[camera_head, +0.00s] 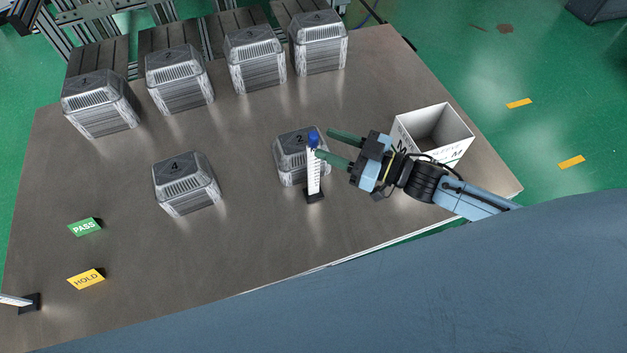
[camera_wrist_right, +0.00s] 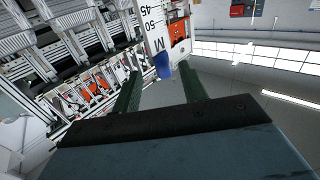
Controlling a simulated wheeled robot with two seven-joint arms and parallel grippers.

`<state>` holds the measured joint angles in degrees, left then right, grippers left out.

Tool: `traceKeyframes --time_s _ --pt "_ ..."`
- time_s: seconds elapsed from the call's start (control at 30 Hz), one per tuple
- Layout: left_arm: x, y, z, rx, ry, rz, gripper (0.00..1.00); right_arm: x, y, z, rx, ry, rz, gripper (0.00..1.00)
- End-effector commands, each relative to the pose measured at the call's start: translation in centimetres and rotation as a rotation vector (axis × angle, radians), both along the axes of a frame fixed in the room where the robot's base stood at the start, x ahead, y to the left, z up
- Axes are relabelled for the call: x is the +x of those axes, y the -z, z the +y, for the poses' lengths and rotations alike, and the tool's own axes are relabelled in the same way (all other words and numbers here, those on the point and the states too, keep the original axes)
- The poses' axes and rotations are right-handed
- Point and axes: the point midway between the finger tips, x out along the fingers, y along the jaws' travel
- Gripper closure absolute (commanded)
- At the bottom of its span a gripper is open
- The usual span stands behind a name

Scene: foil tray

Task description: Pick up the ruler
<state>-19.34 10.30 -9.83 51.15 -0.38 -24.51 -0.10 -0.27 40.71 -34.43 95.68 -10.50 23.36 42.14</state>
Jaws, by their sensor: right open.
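The white ruler (camera_head: 313,173) with black marks and a blue tip stands upright in a small black stand (camera_head: 314,196), in front of the grey block marked 2. My right gripper (camera_head: 323,143) comes in from the right, open and empty, its green fingers level with the ruler's upper end and pointing at it. In the right wrist view the ruler (camera_wrist_right: 155,28) and its blue end show beyond and between the two spread fingers (camera_wrist_right: 160,88); whether they touch cannot be told. My left gripper is not in view.
A block marked 2 (camera_head: 290,157) is close behind the ruler. An open white box (camera_head: 403,131) stands right, near my right arm. Another white strip in a black stand (camera_head: 30,303) is at the left edge. PASS (camera_head: 85,227) and HOLD (camera_head: 86,279) signs stand left; more blocks line the back.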

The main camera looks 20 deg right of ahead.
Motion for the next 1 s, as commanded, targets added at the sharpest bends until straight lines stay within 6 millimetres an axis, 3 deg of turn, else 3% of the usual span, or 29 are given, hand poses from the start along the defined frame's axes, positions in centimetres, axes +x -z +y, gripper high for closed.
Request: traceKeyframes --time_s 0.23,0.57,0.9,1.0 --pt "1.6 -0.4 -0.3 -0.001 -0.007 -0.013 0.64 2.3 -0.4 3.0 0.002 -0.001 -0.004 0.57" --pt "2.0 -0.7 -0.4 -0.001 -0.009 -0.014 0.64 2.8 -0.5 3.6 0.001 0.000 -0.001 0.57" --pt "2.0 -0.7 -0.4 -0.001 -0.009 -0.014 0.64 2.8 -0.5 3.6 0.001 0.000 -0.001 1.00" --pt "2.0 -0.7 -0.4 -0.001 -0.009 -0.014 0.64 2.8 -0.5 3.5 0.001 0.000 -0.001 1.00"
